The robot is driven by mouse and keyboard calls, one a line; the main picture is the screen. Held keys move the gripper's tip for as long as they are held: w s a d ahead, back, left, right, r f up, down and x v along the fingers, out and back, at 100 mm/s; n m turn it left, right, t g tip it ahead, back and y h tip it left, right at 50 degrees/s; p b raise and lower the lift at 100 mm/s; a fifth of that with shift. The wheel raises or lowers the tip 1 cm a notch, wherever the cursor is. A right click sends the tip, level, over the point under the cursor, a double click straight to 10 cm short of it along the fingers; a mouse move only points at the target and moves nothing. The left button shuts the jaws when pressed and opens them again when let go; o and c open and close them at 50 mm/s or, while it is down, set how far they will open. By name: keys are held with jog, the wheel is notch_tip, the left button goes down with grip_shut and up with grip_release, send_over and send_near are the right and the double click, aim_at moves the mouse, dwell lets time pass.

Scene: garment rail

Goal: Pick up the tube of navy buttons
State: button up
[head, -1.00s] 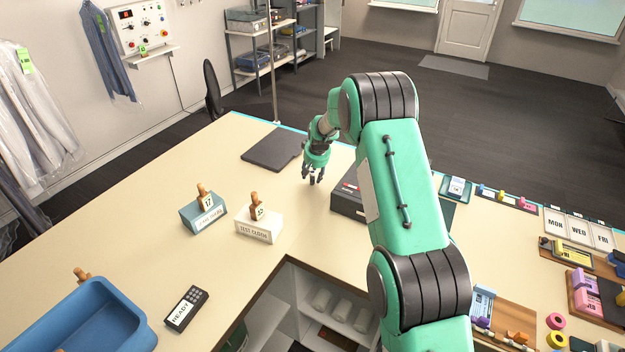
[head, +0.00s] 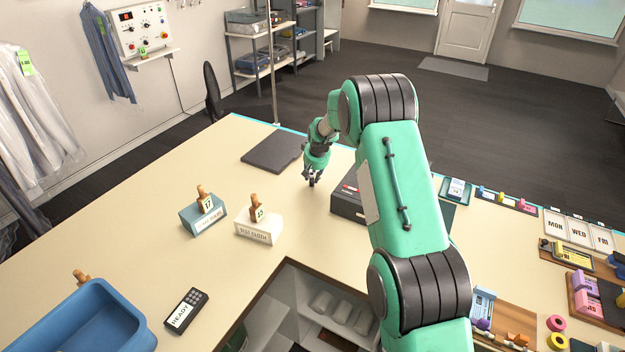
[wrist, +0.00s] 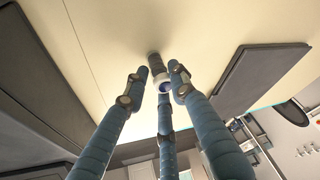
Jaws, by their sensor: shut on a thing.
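My gripper (head: 312,182) points down at the counter (head: 150,208), between a dark flat pad and a dark box. In the wrist view its blue fingers (wrist: 158,92) are closed in around a small tube with a dark grey end (wrist: 156,62) and a pale rim. A dark blue patch shows inside the rim. In the head view the fingers hide the tube almost wholly. I cannot tell whether the tube still touches the counter.
The dark box (head: 347,200) stands close to the right of my gripper. The flat dark pad (head: 272,152) lies behind it to the left. A teal block (head: 203,215) and a white block (head: 258,229) stand in front. A blue tray (head: 95,318) is at the near left.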

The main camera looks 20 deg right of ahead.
aim_at(313, 174)
jog(key=shift+r+p, duration=0.35)
jog(key=shift+r, duration=4.65)
